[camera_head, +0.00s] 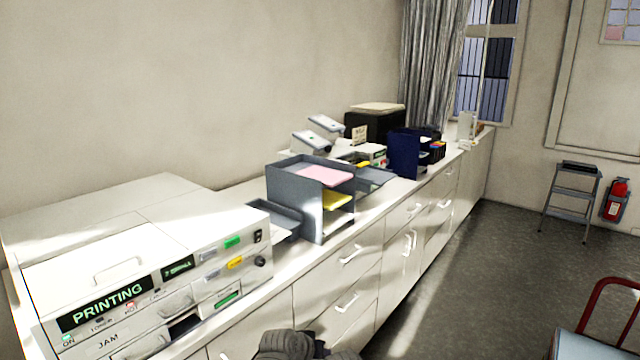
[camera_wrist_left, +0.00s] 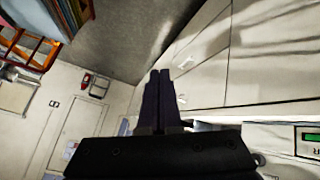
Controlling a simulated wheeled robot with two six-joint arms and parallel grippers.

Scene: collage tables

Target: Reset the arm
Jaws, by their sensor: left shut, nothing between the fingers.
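My left arm shows as a dark grey shape at the bottom edge of the head view, with the left gripper (camera_head: 318,347) only partly visible there, in front of the white drawers. In the left wrist view the two dark fingers of the left gripper (camera_wrist_left: 160,76) stand side by side, shut, with nothing between them. The fingers are apart from the cabinet fronts, which lie beyond them. My right gripper is not in view.
A long white counter with drawers (camera_head: 345,275) runs along the wall. On it stand a white printing machine (camera_head: 180,262), a grey paper tray stack (camera_head: 292,188) and a dark blue organiser (camera_head: 402,153).

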